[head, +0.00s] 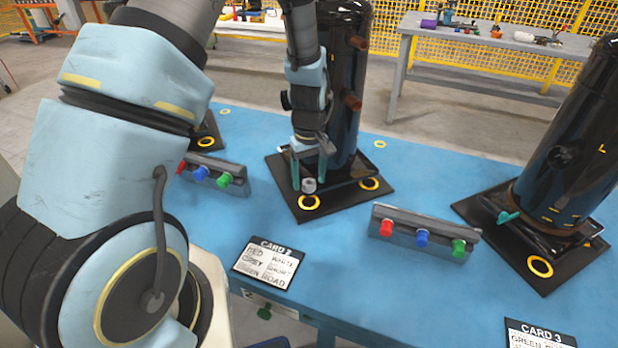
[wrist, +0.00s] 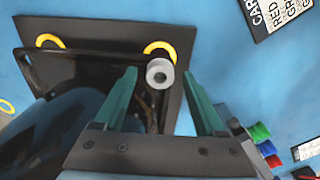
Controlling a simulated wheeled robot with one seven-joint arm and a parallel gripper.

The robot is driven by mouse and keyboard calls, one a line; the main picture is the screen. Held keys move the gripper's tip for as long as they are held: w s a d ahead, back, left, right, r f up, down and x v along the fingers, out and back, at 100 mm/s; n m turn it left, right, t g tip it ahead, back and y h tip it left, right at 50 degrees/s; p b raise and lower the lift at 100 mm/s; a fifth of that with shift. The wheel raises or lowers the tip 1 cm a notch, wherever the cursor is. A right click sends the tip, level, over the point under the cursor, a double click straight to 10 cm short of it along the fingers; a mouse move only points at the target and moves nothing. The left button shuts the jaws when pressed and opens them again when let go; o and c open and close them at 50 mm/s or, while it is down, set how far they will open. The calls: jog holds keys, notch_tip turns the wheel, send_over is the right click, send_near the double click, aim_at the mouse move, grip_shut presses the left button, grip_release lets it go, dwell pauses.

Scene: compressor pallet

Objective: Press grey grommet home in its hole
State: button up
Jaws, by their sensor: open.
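The grey grommet (head: 309,185) is a short light cylinder with a dark centre, beside a yellow ring on the front corner of the middle compressor's black base plate (head: 318,212). In the wrist view the grommet (wrist: 160,74) shows between my fingers, overlapping the edge of the yellow ring (wrist: 160,47). Its hole is hidden under it, and I cannot tell how deep it sits. My gripper (head: 309,176) is open, pointing down, with one teal finger on each side of the grommet. In the wrist view a gap shows between the grommet and both fingers.
The black compressor (head: 345,95) stands close behind my gripper. Racks with red, blue and green pegs stand left (head: 215,174) and right (head: 425,235). A card (head: 267,262) lies in front. Another compressor (head: 570,140) stands at right.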

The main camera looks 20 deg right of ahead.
notch_tip(320, 180, up, 11)
jog(key=b, duration=0.1)
jog(key=shift+f+b, duration=0.2)
jog(key=shift+b, duration=0.1)
